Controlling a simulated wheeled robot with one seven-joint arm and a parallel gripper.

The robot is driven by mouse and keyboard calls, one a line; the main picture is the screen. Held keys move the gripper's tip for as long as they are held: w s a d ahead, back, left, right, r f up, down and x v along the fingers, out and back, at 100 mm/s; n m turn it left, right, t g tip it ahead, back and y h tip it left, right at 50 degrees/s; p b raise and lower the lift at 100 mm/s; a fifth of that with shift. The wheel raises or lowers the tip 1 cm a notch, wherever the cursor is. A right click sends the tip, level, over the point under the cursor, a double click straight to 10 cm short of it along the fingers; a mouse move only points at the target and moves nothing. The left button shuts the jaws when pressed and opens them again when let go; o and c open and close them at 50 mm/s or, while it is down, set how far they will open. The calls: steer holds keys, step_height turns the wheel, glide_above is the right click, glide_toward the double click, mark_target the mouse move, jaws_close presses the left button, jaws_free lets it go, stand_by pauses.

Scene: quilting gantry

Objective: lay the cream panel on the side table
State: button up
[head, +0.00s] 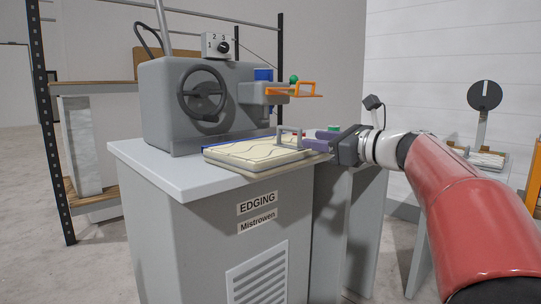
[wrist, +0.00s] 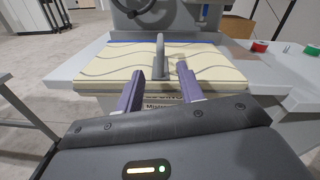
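The cream panel (head: 250,154) lies on the light grey top of the edging machine, its front overhanging the edge. It has wavy stitched lines and an upright grey handle (head: 291,130) near its right side. The wrist view shows the panel (wrist: 110,62) ahead, with the handle (wrist: 160,55) between my fingers' lines. My gripper (head: 306,138) has purple fingers and is open, the fingers (wrist: 160,70) apart on either side of the handle with gaps showing. I cannot tell which surface is the side table; a stand at the far right carries a patterned slab (head: 487,158).
The machine's grey body (head: 160,100) with a handwheel (head: 202,92) rises behind the panel. An orange bracket (head: 295,90) juts out above it. Red and green buttons (wrist: 259,46) sit to the right. A shelf rack (head: 95,195) stands at left; the floor in front is clear.

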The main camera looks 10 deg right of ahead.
mark_target(294, 130)
steer(key=shift+m, duration=0.3)
steer(key=x, duration=0.2)
steer(key=r+p+x, duration=0.1)
steer(key=x, duration=0.4)
steer(key=shift+w+a+r, duration=0.25)
steer(key=shift+w+r, duration=0.1)
steer(key=shift+r, duration=0.05)
jaws_close()
steer(key=shift+s, duration=0.1)
